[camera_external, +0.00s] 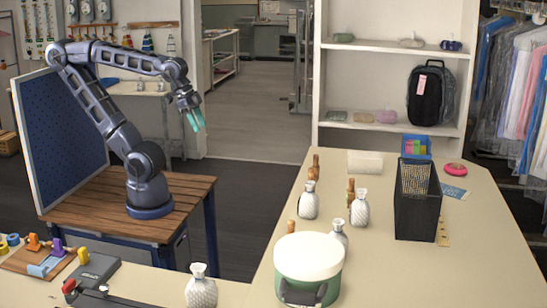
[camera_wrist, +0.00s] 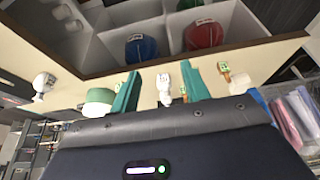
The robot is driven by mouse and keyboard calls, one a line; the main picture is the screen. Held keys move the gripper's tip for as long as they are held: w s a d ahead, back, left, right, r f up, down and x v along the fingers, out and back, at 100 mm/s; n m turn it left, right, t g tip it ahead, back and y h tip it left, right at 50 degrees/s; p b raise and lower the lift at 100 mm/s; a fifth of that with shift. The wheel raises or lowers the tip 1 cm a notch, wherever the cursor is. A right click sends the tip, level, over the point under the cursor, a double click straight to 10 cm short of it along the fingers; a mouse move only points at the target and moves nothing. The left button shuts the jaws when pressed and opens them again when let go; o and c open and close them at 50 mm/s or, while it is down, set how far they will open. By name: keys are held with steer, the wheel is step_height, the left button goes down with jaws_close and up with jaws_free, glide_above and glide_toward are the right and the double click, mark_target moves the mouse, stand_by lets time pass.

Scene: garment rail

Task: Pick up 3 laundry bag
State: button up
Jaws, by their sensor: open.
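Several pale, bulbous, textured items with narrow necks, which may be laundry bags, stand on the long counter: one at the left (camera_external: 308,200), one at the right (camera_external: 360,208) and one behind the round tub (camera_external: 338,233). Another (camera_external: 201,288) stands at the front. I cannot read any number on them. My gripper (camera_external: 195,119) is open and empty, raised well away from the counter. In the wrist view its teal fingers (camera_wrist: 158,88) are apart, with a small white item (camera_wrist: 163,86) showing between them at a distance.
A green tub with a pale lid (camera_external: 309,256), a black mesh bin (camera_external: 417,200) and brown wooden items (camera_external: 313,168) crowd the counter. Its right side is mostly clear. The wrist view shows pale compartments holding a blue item (camera_wrist: 142,48) and a red item (camera_wrist: 204,35).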

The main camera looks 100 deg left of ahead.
steer(key=shift+w, duration=0.1)
steer(key=n+g+h, duration=0.2)
steer(key=n+h, duration=0.1)
steer(key=n, duration=2.3)
glide_above(310, 183)
steer(key=s+a, duration=0.2)
steer(key=a, duration=0.1)
step_height(310, 183, down, 9)
steer(key=x, duration=0.4)
steer(key=shift+w+f, duration=0.15)
steer(key=shift+f, duration=0.1)
steer(key=shift+d+x, duration=0.15)
steer(key=shift+x, duration=1.2)
steer(key=shift+d+x, duration=0.2)
steer(key=shift+x, duration=1.15)
steer(key=shift+r, duration=0.1)
jaws_close()
